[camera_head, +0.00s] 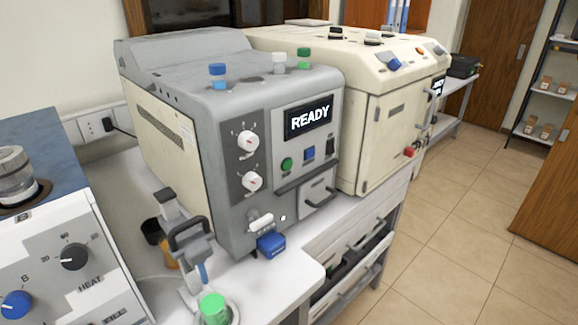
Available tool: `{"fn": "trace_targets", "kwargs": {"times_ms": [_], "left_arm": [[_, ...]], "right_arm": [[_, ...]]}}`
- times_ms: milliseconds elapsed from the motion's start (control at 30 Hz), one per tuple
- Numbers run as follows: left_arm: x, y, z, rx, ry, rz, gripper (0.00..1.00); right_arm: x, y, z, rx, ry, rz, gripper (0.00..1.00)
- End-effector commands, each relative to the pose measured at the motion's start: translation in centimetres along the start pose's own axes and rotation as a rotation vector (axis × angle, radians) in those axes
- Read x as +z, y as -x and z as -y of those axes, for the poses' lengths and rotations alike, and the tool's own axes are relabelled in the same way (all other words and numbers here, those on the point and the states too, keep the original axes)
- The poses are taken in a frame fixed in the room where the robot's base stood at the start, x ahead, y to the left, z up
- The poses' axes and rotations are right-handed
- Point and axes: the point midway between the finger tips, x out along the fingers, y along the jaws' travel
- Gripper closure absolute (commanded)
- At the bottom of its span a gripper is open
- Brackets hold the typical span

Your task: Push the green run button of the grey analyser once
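The grey analyser (215,130) stands on the white bench, its front turned toward the right of the camera_head view. Its screen (309,117) reads READY. Two white knobs are left of the green button. The button is unobstructed in this view. Neither of my grippers is in view.
Blue-, white- and green-capped vials stand on the analyser's top. A cream machine (385,105) is beside it on the right. A small device with a dark handle (188,235) and a green-capped item (214,308) stand in front. A HEAT unit (75,260) is at left.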

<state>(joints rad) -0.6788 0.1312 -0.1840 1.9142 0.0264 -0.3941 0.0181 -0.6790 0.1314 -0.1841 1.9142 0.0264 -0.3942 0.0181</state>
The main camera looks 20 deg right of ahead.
Motion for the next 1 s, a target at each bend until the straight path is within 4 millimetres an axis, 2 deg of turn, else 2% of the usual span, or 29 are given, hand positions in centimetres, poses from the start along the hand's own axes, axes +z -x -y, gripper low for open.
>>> {"fn": "trace_targets", "kwargs": {"times_ms": [33, 133, 167, 1000], "left_arm": [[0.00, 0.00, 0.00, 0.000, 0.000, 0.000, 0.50], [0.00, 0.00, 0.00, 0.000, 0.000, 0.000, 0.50], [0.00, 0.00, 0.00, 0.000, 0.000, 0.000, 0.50], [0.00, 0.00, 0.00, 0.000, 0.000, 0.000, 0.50]], "right_arm": [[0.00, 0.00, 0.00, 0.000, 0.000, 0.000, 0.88], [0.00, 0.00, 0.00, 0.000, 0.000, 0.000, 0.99], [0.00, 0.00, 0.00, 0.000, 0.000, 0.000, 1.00], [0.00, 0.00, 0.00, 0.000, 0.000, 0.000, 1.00]]}}
